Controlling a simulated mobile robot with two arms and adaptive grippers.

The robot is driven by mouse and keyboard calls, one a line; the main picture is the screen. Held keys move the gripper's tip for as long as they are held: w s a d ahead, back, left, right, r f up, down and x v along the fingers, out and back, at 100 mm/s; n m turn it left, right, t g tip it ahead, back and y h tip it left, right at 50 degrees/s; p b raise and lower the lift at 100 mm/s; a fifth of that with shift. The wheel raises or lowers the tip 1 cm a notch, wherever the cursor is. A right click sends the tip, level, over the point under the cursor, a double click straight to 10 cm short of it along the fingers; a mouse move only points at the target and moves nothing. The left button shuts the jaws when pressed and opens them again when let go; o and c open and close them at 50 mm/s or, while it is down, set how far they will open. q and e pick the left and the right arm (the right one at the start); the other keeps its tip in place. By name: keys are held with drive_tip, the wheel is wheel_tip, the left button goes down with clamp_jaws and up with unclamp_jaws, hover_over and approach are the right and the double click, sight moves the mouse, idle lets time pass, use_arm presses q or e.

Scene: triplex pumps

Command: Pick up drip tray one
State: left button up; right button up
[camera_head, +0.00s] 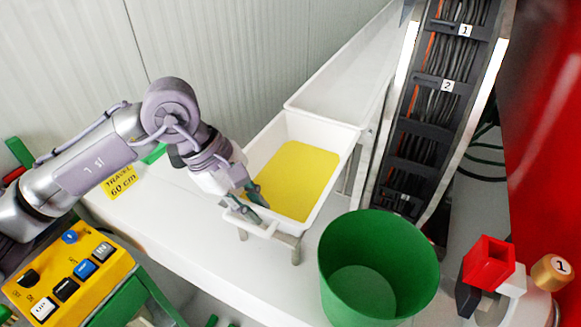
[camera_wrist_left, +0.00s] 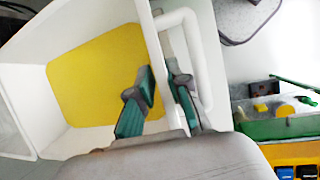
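The drip tray (camera_head: 350,145) is a white, deep rectangular tray with a yellow floor, at the middle of the head view; no number shows on it. In the left wrist view the tray (camera_wrist_left: 95,25) fills the left half, with a white tubular handle (camera_wrist_left: 195,55) outside its wall. My left gripper (camera_head: 254,201) is at its near left end. In the left wrist view the left gripper (camera_wrist_left: 162,85) has one dark green finger inside the tray and one outside, close against the wall between them. My right gripper is not in view.
A green bin (camera_head: 425,262) stands right of the tray. A long white trough (camera_head: 350,70) lies behind it. A yellow control box (camera_head: 110,262) is at lower left, a cable rack (camera_head: 433,110) at right. A yellow label (camera_head: 121,182) lies on the white surface.

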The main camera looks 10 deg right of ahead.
use_arm(q)
drive_tip(key=shift+x, duration=0.85)
drive_tip(key=shift+d+f, duration=0.15)
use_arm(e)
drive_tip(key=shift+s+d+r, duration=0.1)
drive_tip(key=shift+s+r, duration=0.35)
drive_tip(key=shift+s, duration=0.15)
use_arm(q)
clamp_jaws()
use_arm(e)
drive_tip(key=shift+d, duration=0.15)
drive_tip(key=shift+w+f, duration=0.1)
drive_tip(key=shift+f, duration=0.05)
